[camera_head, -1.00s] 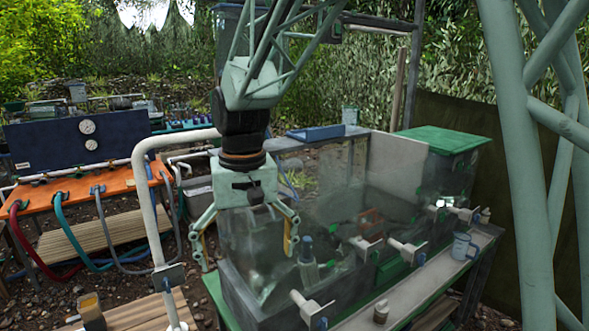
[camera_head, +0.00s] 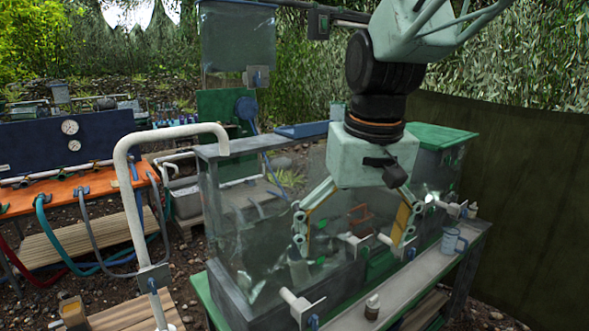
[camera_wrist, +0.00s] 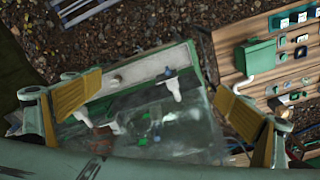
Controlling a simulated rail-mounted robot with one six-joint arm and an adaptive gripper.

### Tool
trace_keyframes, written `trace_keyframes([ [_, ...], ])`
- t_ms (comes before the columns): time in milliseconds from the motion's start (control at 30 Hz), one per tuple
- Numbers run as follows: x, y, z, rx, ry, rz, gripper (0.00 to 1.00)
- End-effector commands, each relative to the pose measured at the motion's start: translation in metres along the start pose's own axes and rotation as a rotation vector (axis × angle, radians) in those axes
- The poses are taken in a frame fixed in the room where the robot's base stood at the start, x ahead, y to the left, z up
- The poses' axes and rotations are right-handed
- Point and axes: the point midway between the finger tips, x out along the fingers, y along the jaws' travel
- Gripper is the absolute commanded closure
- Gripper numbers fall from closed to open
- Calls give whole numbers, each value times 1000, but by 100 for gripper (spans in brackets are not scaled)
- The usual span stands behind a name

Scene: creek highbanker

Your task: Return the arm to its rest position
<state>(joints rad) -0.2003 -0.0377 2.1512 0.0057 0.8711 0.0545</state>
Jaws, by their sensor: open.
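My gripper (camera_head: 352,248) hangs from my arm in front of the clear-walled tank (camera_head: 228,240) in the head view. Its two fingers are spread wide, with nothing between them. In the wrist view my gripper (camera_wrist: 155,110) also shows open, with a yellow-padded finger at each side. The tank and its light ledge (camera_wrist: 130,75) lie below it there. Part of the tank's wall and some valves are hidden behind the gripper in the head view.
A white bent pipe (camera_head: 130,200) stands left of the tank. A blue cup (camera_head: 453,241) and a small bottle (camera_head: 372,307) stand on the front ledge. An orange bench (camera_head: 80,188) with hoses is at left. A dark screen (camera_head: 520,190) closes off the right.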

Motion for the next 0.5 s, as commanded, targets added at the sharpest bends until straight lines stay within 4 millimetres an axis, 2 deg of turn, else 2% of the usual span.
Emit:
trace_keyframes([
  [500,-38,32,79,45,61,11,1],
])
